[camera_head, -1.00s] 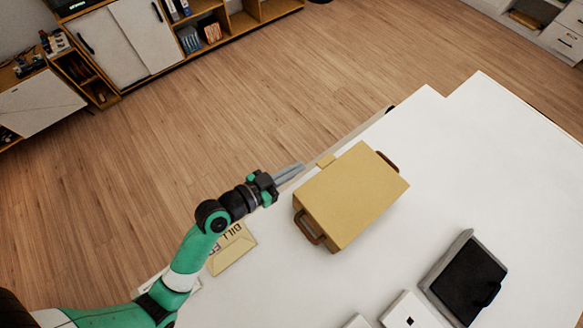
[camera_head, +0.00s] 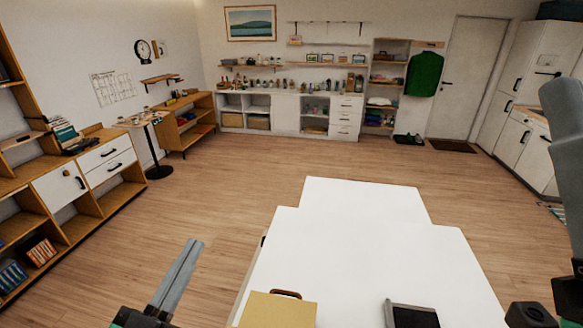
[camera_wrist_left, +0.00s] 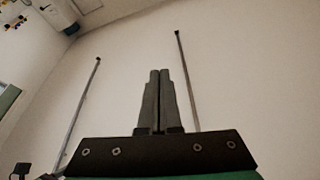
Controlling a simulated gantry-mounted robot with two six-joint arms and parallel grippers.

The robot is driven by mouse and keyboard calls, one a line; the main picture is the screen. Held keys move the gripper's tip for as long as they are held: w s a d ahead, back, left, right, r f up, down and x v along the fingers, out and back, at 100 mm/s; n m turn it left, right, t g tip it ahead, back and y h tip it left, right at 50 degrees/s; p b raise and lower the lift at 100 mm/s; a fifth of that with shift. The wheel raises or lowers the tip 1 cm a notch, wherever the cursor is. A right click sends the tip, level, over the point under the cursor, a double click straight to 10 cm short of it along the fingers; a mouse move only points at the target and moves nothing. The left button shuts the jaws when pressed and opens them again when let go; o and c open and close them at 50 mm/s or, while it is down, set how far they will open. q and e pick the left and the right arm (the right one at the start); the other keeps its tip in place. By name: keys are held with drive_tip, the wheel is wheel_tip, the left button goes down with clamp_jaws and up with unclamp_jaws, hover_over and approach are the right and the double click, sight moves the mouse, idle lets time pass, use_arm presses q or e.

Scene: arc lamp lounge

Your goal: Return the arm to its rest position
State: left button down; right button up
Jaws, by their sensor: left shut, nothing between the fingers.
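My left gripper (camera_head: 195,243) rises from the bottom left of the head view with its two grey fingers pressed together, pointing up and holding nothing. It also shows in the left wrist view (camera_wrist_left: 159,73), its fingers closed against a pale wall. It is left of the table and clear of it. Part of my right gripper (camera_head: 563,130) shows large and close at the right edge. It is cut off by the frame, so I cannot tell its opening.
The white table (camera_head: 365,210) stands at the lower middle. A tan box (camera_head: 278,312) with a brown handle and a dark tray-like thing (camera_head: 412,318) are at its near edge. A wooden shelf unit (camera_head: 100,205) lines the left wall. The wooden floor (camera_head: 190,205) between is free.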

use_arm(q)
drive_tip(key=s+a+r+n+t+y, duration=0.1)
drive_tip(key=s+r+n+t+y, duration=0.3)
drive_tip(key=r, duration=0.8)
drive_tip(key=s+a+r+n+t+y, duration=0.1)
drive_tip(key=s+a+r+t, duration=0.15)
drive_tip(key=s+r, duration=0.75)
drive_tip(key=w+r+h+p, duration=0.1)
drive_tip(key=w+r+p, duration=0.1)
drive_tip(key=r+p, duration=0.75)
drive_tip(key=w+r+p, duration=0.2)
drive_tip(key=r+p, duration=0.6)
drive_tip(key=r, duration=0.2)
wheel_tip(320, 180, down, 29)
drive_tip(key=b, duration=2.9)
drive_tip(key=shift+d+r, duration=0.2)
drive_tip(key=shift+d, duration=0.25)
